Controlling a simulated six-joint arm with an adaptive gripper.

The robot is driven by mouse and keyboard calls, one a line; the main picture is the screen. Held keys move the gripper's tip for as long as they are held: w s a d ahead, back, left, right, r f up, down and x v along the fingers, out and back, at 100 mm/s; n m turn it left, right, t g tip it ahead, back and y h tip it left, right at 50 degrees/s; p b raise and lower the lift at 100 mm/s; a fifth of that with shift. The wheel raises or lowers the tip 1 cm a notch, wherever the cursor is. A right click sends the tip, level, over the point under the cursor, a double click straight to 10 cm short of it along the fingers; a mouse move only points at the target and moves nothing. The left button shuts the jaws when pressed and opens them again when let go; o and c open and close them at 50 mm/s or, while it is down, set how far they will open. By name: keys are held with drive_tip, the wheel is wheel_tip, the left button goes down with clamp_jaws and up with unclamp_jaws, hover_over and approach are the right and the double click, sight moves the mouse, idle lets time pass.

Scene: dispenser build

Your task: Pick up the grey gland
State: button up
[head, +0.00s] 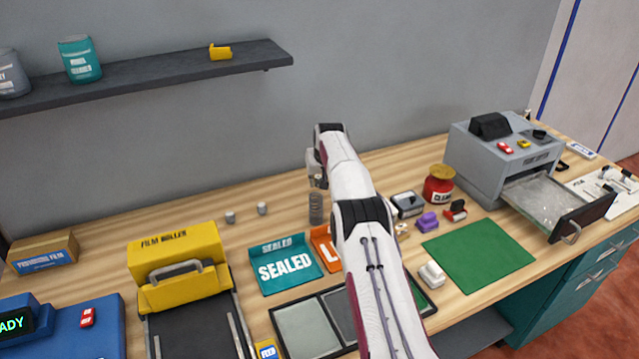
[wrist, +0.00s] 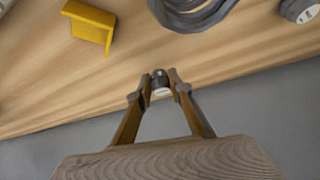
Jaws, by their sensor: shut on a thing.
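The grey gland (wrist: 160,85), a small grey cylinder with a paler face, is between my fingertips in the wrist view. My gripper (wrist: 161,82) is shut on it, with one finger touching each side. In the head view my gripper (head: 317,181) is above the back of the wooden bench, left of my arm. The gland is too small to make out clearly there.
A grey ribbed coil (head: 316,207) stands just below my gripper; looped grey coils (wrist: 192,12) show in the wrist view. Two small grey pieces (head: 230,217) (head: 262,208) stand to the left. A yellow film roller (head: 178,262) and red jar (head: 438,187) flank the area.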

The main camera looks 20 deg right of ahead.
drive_tip(key=shift+a+r, duration=0.1)
drive_tip(key=shift+a, duration=0.15)
drive_tip(key=shift+s+a, duration=1)
drive_tip(key=shift+a, duration=1.7)
drive_tip(key=shift+s+a, duration=1.05)
drive_tip(key=shift+a, duration=1.65)
drive_tip(key=shift+s+a, duration=1)
drive_tip(key=shift+a, duration=1.7)
drive_tip(key=shift+d, duration=0.15)
